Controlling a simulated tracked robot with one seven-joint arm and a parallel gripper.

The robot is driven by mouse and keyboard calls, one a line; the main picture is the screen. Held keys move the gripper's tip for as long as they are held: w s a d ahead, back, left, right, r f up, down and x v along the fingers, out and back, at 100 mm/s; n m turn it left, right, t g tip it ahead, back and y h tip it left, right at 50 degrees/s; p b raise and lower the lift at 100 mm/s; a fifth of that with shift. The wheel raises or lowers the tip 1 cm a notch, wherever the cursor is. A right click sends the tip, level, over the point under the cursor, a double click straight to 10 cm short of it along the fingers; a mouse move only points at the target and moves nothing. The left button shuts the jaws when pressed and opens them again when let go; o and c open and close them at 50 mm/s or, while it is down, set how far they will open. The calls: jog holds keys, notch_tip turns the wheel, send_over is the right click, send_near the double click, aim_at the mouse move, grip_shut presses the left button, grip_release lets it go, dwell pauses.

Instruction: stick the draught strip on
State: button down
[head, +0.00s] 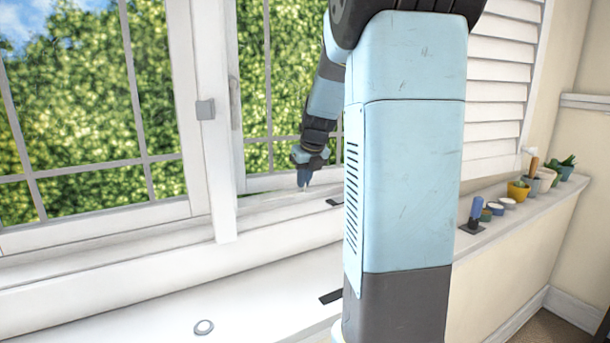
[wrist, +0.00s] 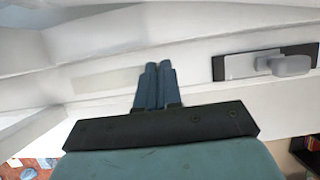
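My gripper (head: 304,180) reaches down to the white window ledge by the open window section, partly behind my own arm in the head view. In the wrist view its two blue fingers (wrist: 157,84) are together, with nothing visible between them. A thin pale beige strip (wrist: 105,81), perhaps the draught strip, lies flat along the white frame left of the fingertips. I cannot tell whether the fingertips touch the frame. No other draught strip can be made out.
A black plate with a pale handle (wrist: 285,65) sits right of the fingers. A white ring (head: 204,327) lies on the lower ledge. The left lower ledge is mostly clear.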

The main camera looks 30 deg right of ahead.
jog(key=shift+f, duration=2.3)
jog(key=shift+s+f, duration=0.1)
jog(key=shift+f, duration=0.3)
jog(key=c, duration=1.2)
grip_release()
jog(key=shift+r, duration=0.15)
jog(key=v, duration=1.3)
jog(key=shift+s+r, duration=0.1)
jog(key=shift+r, duration=0.1)
